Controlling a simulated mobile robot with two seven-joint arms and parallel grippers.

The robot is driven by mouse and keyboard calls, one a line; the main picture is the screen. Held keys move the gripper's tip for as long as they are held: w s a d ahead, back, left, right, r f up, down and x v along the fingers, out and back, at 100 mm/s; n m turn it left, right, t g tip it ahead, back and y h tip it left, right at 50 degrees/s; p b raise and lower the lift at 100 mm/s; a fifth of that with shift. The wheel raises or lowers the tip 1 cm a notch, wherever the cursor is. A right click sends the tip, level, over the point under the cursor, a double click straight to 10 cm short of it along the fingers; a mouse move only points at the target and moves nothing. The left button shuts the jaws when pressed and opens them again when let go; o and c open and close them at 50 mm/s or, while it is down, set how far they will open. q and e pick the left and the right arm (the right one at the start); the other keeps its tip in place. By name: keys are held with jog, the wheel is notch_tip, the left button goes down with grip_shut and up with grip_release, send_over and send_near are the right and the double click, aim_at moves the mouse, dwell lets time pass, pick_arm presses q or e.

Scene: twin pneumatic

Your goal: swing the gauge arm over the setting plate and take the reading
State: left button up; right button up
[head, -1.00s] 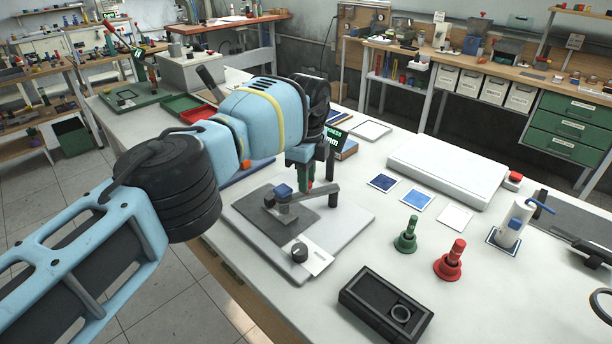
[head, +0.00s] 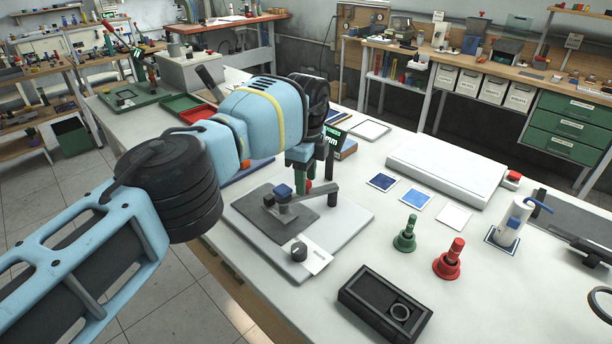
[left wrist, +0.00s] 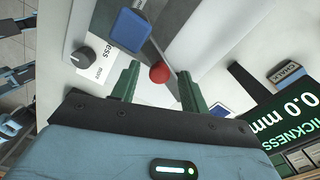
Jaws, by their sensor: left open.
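The gauge has a light grey base (head: 345,226) with a dark grey plate (head: 262,220) on it. Its dark gauge arm (head: 314,196) runs from a post at the right to a blue block (head: 283,190) above the dark plate. A red ball knob (left wrist: 160,72) sits on the arm. My left gripper (head: 305,184) is over the arm, its green fingers open on either side of the knob. In the left wrist view a gap shows between knob and fingers. The display (left wrist: 275,118) reads 0.0 mm under "THICKNESS". My right gripper is not in view.
A black knob (head: 299,251) with a white label is at the base's near corner. Green (head: 405,235) and red (head: 450,260) handled stamps and a black box (head: 372,296) stand right and in front. Three flat squares and a white slab (head: 447,165) lie behind.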

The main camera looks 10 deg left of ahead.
pick_arm(q)
notch_tip(320, 180, up, 7)
jog(key=shift+r+b, duration=0.1)
jog(key=shift+b, duration=0.35)
jog(key=shift+r, duration=0.35)
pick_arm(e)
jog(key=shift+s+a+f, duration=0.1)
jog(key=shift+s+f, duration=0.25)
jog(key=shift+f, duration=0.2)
pick_arm(q)
jog(key=shift+f, duration=0.1)
